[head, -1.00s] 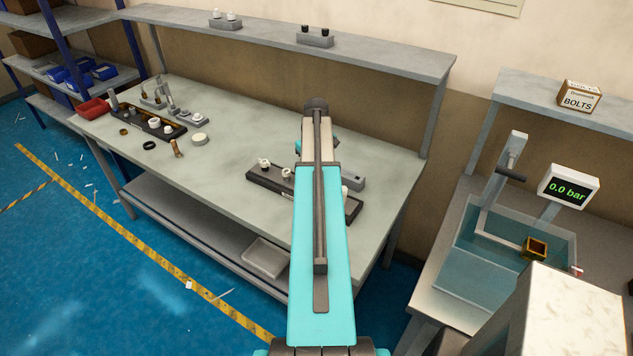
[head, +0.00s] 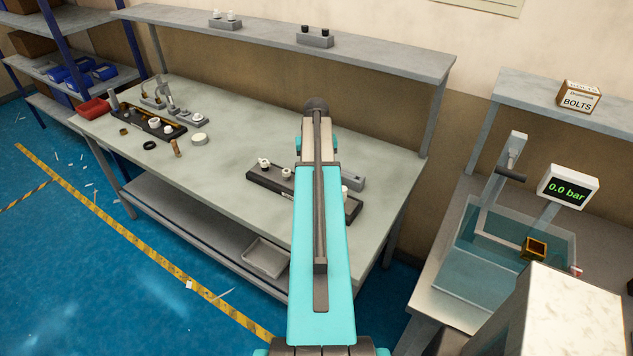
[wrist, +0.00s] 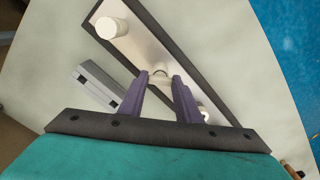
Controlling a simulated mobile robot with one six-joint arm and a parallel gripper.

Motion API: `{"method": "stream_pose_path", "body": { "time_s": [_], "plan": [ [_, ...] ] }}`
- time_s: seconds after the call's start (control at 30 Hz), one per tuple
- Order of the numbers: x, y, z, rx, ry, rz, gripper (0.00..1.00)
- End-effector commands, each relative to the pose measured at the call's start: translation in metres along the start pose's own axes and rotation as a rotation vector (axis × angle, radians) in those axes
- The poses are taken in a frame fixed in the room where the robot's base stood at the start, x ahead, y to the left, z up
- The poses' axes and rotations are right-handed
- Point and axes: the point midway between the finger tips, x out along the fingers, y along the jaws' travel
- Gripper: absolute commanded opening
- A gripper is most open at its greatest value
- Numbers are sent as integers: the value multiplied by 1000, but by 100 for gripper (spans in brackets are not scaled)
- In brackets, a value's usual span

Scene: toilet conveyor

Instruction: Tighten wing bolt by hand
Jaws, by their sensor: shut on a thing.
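In the wrist view my gripper (wrist: 161,78) points down at a fixture (wrist: 137,62) with a dark rim and a pale inner face. Its two purple fingers are shut on a small white part, the wing bolt (wrist: 161,73), at the fixture's middle. The fingertips hide most of it, so its wings and seating cannot be made out. A white cylinder (wrist: 106,27) stands at one end of the fixture, and a white part (wrist: 204,114) shows beside the right finger. In the head view the fixture (head: 265,180) lies on the bench, and my arm hides its middle and the gripper.
A grey block (wrist: 100,83) lies beside the fixture. The bench (head: 235,125) is clear between it and another dark fixture (head: 150,124) with loose parts at the left. A shelf (head: 270,35) runs behind. A water tank (head: 490,260) and a 0.0 bar display (head: 568,189) stand right.

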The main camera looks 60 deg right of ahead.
Motion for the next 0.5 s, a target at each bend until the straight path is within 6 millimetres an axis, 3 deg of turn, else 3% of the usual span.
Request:
{"method": "stream_pose_path", "body": {
  "time_s": [0.23,0.5],
  "plan": [
    [0,0,0,34,1,0,11],
    [0,0,0,205,1,0,11]
  ]
}}
